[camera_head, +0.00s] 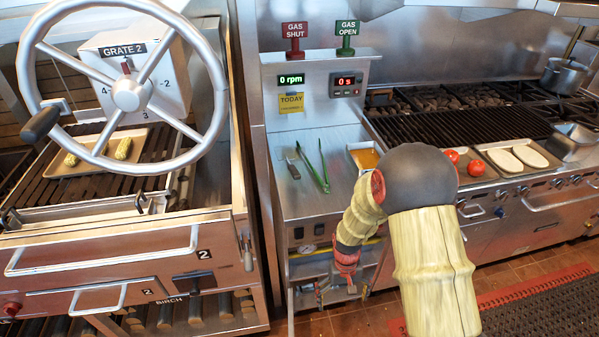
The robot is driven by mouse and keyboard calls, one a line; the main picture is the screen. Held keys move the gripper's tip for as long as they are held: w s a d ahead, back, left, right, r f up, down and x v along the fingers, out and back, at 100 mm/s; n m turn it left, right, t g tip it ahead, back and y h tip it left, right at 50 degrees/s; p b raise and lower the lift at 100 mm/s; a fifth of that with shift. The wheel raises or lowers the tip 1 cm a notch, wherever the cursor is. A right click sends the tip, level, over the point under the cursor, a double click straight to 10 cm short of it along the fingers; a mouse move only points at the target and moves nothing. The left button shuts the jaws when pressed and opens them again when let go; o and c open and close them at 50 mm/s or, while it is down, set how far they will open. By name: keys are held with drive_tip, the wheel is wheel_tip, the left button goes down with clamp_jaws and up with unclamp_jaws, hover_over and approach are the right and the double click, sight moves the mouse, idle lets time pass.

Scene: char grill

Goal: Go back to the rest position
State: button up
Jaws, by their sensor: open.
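My arm reaches in from the lower right, in a pale yellow sleeve with a dark rounded elbow. My gripper (343,290) hangs at its end, pointing down in front of the steel counter (336,207). Its fingers are spread apart and I see nothing between them. It is below the counter top, close to the front panel with its knobs and gauge. I cannot tell whether it touches the panel. The elbow hides part of the grill front and counter.
Green tongs (324,177) and an orange-filled tray (366,158) lie on the counter. Left is a grate with a large handwheel (130,95) and corn on a tray (75,163). Right are tomatoes (476,168), pale slabs (529,156) and a pot (563,76). Floor shows lower right.

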drive_tip(key=s+d+r+t, duration=0.1)
drive_tip(key=s+r, duration=0.4)
drive_tip(key=r, duration=0.9)
drive_tip(key=s+d+r+m+t+p, duration=0.1)
drive_tip(key=s+r+t, duration=0.3)
drive_tip(key=r, duration=1)
drive_tip(key=s+d+r+t, duration=0.2)
drive_tip(key=s+r, duration=0.5)
drive_tip(key=r, duration=0.7)
drive_tip(key=shift+s+d+t, duration=0.3)
drive_tip(key=shift+d+t, duration=0.1)
drive_tip(key=shift+d, duration=0.25)
